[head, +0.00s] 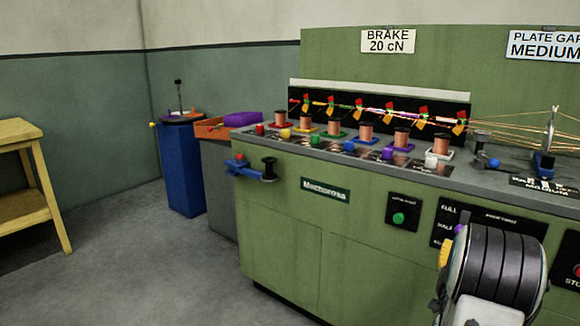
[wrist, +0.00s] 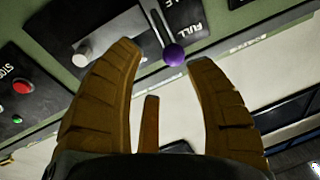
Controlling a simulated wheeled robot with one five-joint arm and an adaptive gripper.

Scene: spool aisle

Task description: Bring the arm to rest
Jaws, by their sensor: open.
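My gripper (wrist: 160,56) is open in the wrist view, with two brown ridged fingers apart and nothing between them. A purple ball knob (wrist: 174,55) on a slotted panel shows just beyond the fingertips, nearer the right one; I cannot tell whether a finger touches it. In the head view my arm is at the lower right, in front of the green machine (head: 290,235). Only a bit of yellow-brown finger shows there, and the purple knob (head: 458,230) is just above it.
The machine's top carries several copper spools (head: 365,131) and coloured knobs. A blue bin (head: 183,170) and yellow table (head: 30,190) stand left. The floor (head: 150,260) between is clear.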

